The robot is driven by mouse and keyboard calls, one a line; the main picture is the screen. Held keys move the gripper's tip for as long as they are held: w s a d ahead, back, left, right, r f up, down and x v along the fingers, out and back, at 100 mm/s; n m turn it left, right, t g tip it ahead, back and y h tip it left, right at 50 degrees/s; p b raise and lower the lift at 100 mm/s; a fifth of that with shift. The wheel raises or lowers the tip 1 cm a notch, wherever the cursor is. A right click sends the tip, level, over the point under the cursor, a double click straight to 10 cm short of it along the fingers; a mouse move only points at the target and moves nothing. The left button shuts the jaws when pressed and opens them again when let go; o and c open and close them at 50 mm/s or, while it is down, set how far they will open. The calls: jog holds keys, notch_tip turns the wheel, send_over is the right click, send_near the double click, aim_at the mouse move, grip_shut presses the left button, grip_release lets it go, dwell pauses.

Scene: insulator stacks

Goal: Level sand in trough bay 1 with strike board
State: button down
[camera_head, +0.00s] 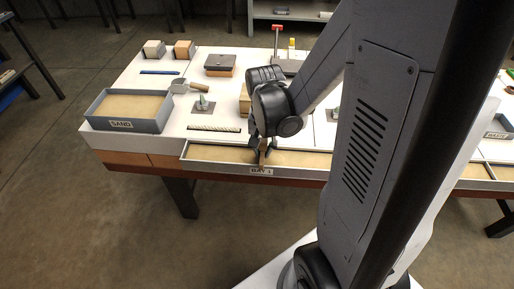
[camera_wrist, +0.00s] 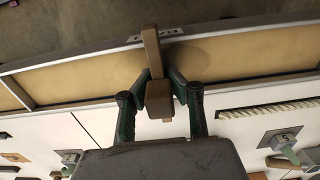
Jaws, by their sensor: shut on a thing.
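The strike board is a brown wooden bar with a block-like grip. In the wrist view the strike board (camera_wrist: 151,52) reaches across the trough toward its far wall, and my gripper (camera_wrist: 160,86) is shut on its grip. In the head view my gripper (camera_head: 263,147) holds the strike board (camera_head: 262,157) upright at the trough's front wall. Trough bay 1 (camera_head: 215,163) is a long shallow tray along the table's front edge, with tan sand (camera_wrist: 240,52) on both sides of the board. The sand looks mostly flat. Whether the board's lower edge touches it is unclear.
A grey sand bin (camera_head: 95,122) stands at the left. A scoop (camera_head: 185,87), a brown box (camera_head: 220,65), a ribbed white strip (camera_head: 213,128) and a small stand (camera_head: 202,105) lie behind the trough. My arm hides part of the table's right side.

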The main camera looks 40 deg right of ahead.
jog(key=shift+s+d+b, duration=0.15)
jog(key=shift+s+d, duration=1.25)
jog(key=shift+d, duration=0.25)
jog(key=shift+s+d+b, duration=0.1)
jog(key=shift+s+d, duration=1.3)
jog(key=shift+d, duration=0.3)
jog(key=shift+s+d+b, duration=0.15)
jog(key=shift+s+d, duration=1.25)
jog(key=shift+d, duration=0.25)
notch_tip(320, 180, up, 6)
jog(key=p, duration=0.4)
jog(key=shift+p, duration=0.4)
